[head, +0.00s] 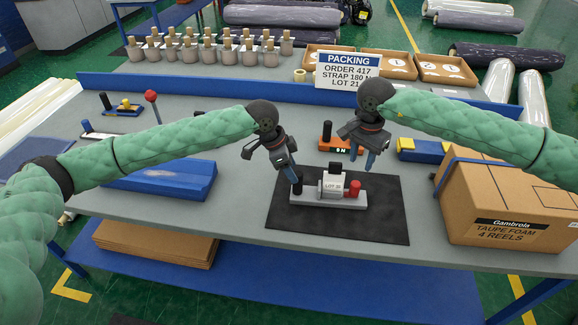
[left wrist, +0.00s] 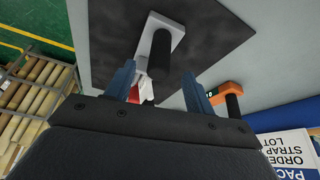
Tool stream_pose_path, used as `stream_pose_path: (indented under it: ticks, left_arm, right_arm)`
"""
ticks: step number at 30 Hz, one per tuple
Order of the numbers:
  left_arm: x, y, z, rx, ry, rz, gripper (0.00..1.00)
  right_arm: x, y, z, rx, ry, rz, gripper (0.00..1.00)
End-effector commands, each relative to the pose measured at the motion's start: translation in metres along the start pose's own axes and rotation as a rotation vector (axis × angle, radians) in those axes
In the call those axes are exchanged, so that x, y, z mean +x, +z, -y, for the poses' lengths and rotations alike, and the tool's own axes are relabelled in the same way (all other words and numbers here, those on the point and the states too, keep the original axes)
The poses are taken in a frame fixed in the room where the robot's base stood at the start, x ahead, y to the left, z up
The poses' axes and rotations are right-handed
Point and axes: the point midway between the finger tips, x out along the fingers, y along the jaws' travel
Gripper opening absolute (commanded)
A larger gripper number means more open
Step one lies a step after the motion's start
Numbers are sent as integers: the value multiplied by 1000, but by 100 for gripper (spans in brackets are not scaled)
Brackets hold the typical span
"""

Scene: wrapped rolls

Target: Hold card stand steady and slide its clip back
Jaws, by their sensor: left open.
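The card stand has a light grey base (head: 318,201) lying on a dark mat (head: 390,222). A black post (head: 297,187) stands at its left end. A white block with a card reading "LOT" (head: 332,186) sits in the middle, with a black piece (head: 336,169) on top and a red cylinder (head: 353,188) at its right. I cannot tell which part is the clip. My left gripper (head: 287,170) is open just above the post. In the left wrist view the post (left wrist: 160,55) shows between and beyond the fingers. My right gripper (head: 362,157) appears open and empty, above and behind the stand's right end.
An orange device with a black post (head: 328,145) stands behind the stand. A cardboard box (head: 500,203) is at the right, a blue tray (head: 160,182) at the left. A packing sign (head: 347,70) stands at the back. The mat's front is clear.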

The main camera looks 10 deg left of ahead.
Motion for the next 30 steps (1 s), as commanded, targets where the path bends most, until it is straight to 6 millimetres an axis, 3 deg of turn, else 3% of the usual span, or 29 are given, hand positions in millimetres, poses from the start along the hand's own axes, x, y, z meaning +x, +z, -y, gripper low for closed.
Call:
stream_pose_path:
  ticks: [15, 26, 27, 30]
  left_arm:
    - [63, 0, 0, -1, 1, 0, 54]
    - [72, 1, 0, -1, 0, 0, 54]
    - [72, 1, 0, -1, 0, 0, 52]
    - [72, 1, 0, -1, 0, 0, 32]
  right_arm:
    - [0, 0, 0, 0, 0, 0, 36]
    - [0, 0, 0, 0, 0, 0, 36]
    - [0, 0, 0, 0, 0, 0, 36]
    - [0, 0, 0, 0, 0, 0, 36]
